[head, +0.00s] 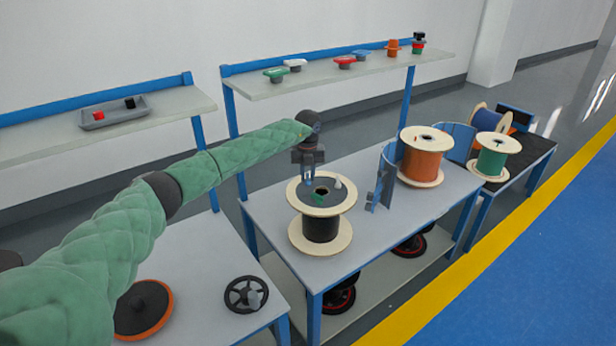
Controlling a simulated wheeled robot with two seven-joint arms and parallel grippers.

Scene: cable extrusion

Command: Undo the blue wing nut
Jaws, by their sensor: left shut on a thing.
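My left arm, in a green quilted sleeve, reaches in from the left. My left gripper (309,182) points down over the top of a spool with pale wooden flanges and black cable (320,229) on the middle table. It is shut on a small blue piece at its fingertips, which I take to be the blue wing nut (308,184); the fingers hide most of it. A small green piece (318,198) and a whitish piece (338,183) are on the spool's dark top. My right gripper is not in view.
A blue curved guard (386,178) and an orange spool (424,157) stand right of the black spool. A green spool (492,156) is farther right. A black handwheel (247,294) lies on the near-left table. Shelves (340,71) with small parts run behind.

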